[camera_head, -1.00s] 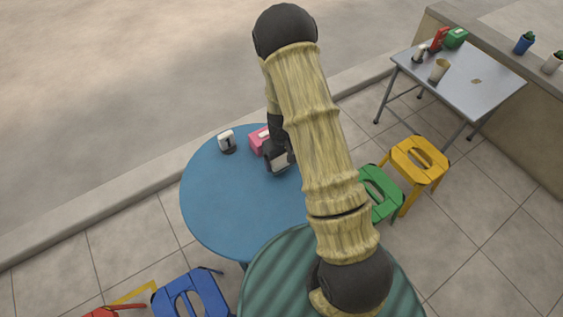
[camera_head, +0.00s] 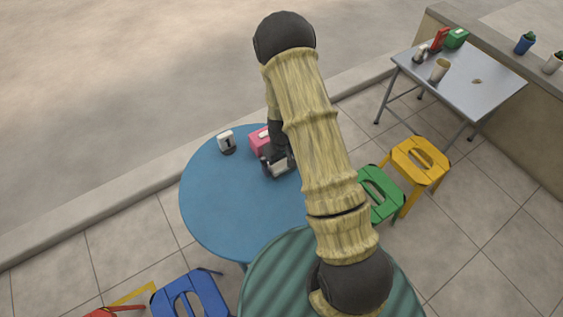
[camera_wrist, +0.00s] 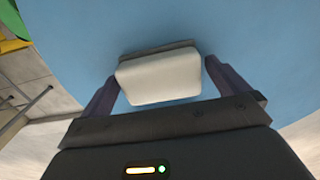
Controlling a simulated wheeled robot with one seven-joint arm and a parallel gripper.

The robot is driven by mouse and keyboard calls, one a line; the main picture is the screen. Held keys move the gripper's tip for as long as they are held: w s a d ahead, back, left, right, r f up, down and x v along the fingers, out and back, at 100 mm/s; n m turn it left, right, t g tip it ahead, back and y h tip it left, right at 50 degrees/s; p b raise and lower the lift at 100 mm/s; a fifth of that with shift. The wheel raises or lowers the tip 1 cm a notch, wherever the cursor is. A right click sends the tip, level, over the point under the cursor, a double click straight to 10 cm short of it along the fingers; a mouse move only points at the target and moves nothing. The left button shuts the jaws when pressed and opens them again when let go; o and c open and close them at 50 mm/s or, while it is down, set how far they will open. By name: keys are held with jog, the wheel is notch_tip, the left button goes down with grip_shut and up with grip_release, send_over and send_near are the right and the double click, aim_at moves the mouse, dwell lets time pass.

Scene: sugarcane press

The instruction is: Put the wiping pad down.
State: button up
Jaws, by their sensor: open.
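The wiping pad (camera_wrist: 158,80) is a white block with a grey edge. In the wrist view it lies against the blue round table (camera_wrist: 80,25), between my two fingers, with a gap visible at each side. My gripper (camera_wrist: 160,78) is open around it. In the head view my gripper (camera_head: 276,165) is low over the right part of the blue table (camera_head: 225,205), and the pad (camera_head: 281,167) shows as a pale patch between its fingers. My arm hides the table's right side.
A pink box (camera_head: 259,141) stands close behind my gripper, with a white table-number stand (camera_head: 227,141) to its left. Green (camera_head: 380,195), yellow (camera_head: 420,160) and blue (camera_head: 190,297) stools stand around. The table's front left is clear.

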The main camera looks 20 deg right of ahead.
notch_tip(320, 180, up, 12)
jog(key=p, duration=0.3)
dwell(0.5)
notch_tip(320, 180, up, 10)
jog(key=m+t, duration=0.1)
jog(key=m, duration=0.1)
send_over(282, 162)
jog(key=s, duration=0.6)
jog(key=s+r+m+t, duration=0.1)
jog(key=s+r, duration=0.6)
jog(key=s, duration=0.1)
jog(key=shift+s+d+m+t, duration=0.15)
jog(key=shift+d+m+t, duration=0.15)
jog(key=w+p+v, duration=0.2)
jog(key=p+v, duration=1)
jog(key=w+r+p+v, duration=0.1)
jog(key=w+p+v, duration=0.2)
jog(key=p+v, duration=0.9)
jog(key=shift+w+r+p, duration=0.2)
jog(key=shift+r+p, duration=0.2)
jog(key=shift+p, duration=0.2)
